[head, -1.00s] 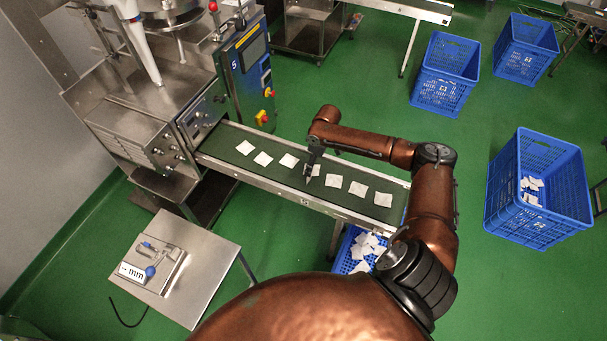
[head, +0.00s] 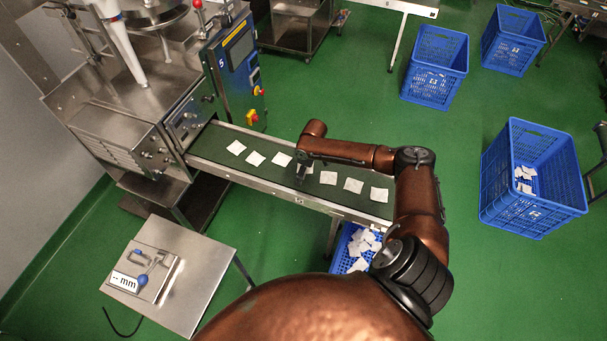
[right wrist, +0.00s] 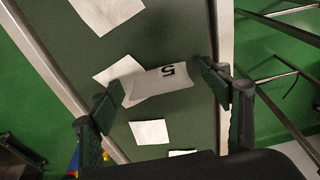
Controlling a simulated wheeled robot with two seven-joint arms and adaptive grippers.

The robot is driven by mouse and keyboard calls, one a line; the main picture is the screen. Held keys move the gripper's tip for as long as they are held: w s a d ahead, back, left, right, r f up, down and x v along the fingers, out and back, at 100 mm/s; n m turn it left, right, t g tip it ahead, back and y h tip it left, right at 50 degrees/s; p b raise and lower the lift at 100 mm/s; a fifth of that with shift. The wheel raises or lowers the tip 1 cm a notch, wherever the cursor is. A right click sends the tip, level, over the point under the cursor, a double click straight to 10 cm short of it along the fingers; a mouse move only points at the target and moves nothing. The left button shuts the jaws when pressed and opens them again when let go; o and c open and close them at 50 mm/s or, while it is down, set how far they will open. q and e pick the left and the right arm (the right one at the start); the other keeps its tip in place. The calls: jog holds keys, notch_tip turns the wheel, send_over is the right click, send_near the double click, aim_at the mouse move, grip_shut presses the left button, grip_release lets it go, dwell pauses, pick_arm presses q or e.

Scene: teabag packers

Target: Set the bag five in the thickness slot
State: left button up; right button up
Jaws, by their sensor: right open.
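Bag five, a pale flat teabag marked 5 (right wrist: 172,84), lies on the green conveyor belt in the right wrist view, partly overlapping another pale piece. My right gripper (right wrist: 163,82) is open, with one finger on each side of bag five. No grip on it shows. In the head view the right gripper (head: 302,177) is low over the middle of the belt and partly hides a bag there. The thickness gauge (head: 145,273), with a display reading "-- mm", sits on a steel side table at lower left. Its slot is too small to make out. My left gripper is out of view.
Several other white bags lie in a row along the belt (head: 218,158), which has raised metal rails. A packing machine (head: 150,130) stands at its left end. A blue crate (head: 343,250) with bags is below the belt. More blue crates (head: 520,190) stand right.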

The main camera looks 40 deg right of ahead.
jog(key=shift+c, duration=0.4)
jog(key=c, duration=0.7)
jog(key=shift+r, duration=0.1)
jog(key=shift+r, duration=0.55)
notch_tip(320, 180, up, 2)
jog(key=shift+r+p, duration=0.2)
jog(key=shift+p, duration=0.25)
jog(key=s+a+r+p, duration=0.1)
jog(key=s+a+r, duration=0.2)
jog(key=s+a+r+p, duration=0.1)
jog(key=s+a+r, duration=0.2)
jog(key=a, duration=0.1)
jog(key=s+a+r+p, duration=0.1)
jog(key=s+a+r, duration=0.2)
jog(key=shift+a+r, duration=0.2)
jog(key=shift+a, duration=0.2)
jog(key=shift+a, duration=0.1)
